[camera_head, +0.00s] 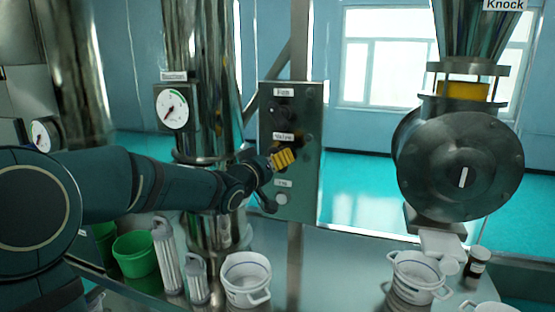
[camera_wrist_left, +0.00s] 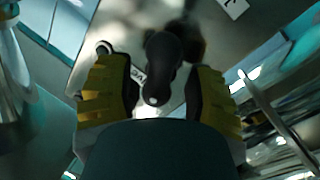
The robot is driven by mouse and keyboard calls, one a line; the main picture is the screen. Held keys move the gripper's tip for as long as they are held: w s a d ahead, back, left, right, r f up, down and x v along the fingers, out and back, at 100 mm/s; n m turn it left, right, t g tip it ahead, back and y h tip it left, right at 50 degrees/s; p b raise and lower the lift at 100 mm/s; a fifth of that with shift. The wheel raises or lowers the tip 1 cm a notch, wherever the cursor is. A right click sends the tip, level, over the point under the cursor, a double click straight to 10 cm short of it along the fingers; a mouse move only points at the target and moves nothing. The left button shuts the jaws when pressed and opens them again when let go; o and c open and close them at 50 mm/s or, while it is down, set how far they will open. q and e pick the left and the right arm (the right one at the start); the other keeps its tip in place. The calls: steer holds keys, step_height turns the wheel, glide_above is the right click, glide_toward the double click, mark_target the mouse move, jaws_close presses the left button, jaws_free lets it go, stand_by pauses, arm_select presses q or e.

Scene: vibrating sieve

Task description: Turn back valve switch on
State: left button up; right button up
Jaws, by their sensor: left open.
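A grey control panel (camera_head: 300,190) stands upright in the middle of the head view. It carries a "Fan" label at the top, a "Valve" label (camera_head: 284,136) below it and a third label lower down. My left gripper (camera_head: 284,158) is in front of the panel just below the "Valve" label and hides most of what is there. In the left wrist view, a black knob switch (camera_wrist_left: 163,62) shows between the two yellow-padded fingers of my left gripper (camera_wrist_left: 160,78), which is open with visible gaps on both sides. My right gripper is out of view.
A dial gauge (camera_head: 172,108) is on the steel column left of the panel. A dark fan switch (camera_head: 284,108) is above my gripper and a pale button (camera_head: 282,200) below it. White buckets (camera_head: 245,278) and a green bucket (camera_head: 136,256) stand below. A large round machine (camera_head: 460,165) is at right.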

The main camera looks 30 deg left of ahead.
arm_select(q)
steer(key=shift+w, duration=0.55)
jaws_close()
